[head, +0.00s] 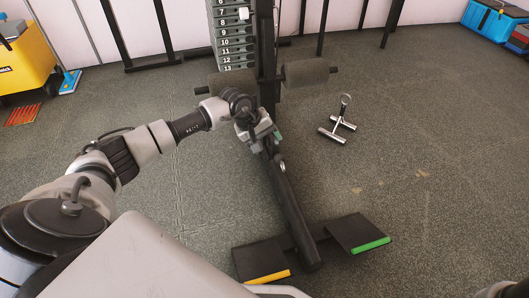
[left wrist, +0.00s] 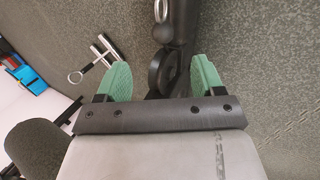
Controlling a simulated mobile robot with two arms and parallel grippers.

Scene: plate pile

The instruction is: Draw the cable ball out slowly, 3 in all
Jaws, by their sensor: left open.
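My left gripper (head: 268,138) is open in front of the upright of the cable machine (head: 268,60), over its low black beam. In the left wrist view its two green finger pads (left wrist: 162,78) stand apart, on either side of a dark round pulley-like part (left wrist: 165,72). The black cable ball (left wrist: 168,33) shows just beyond the fingertips, with a metal ring (left wrist: 160,10) past it. The ring also shows in the head view (head: 282,166). Nothing is visibly gripped. The numbered plate pile (head: 232,40) stands behind the arm.
A metal handle (head: 338,128) lies on the floor to the right. Two footplates with yellow (head: 268,278) and green (head: 371,245) edges flank the beam's near end. The floor at right is mostly clear.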

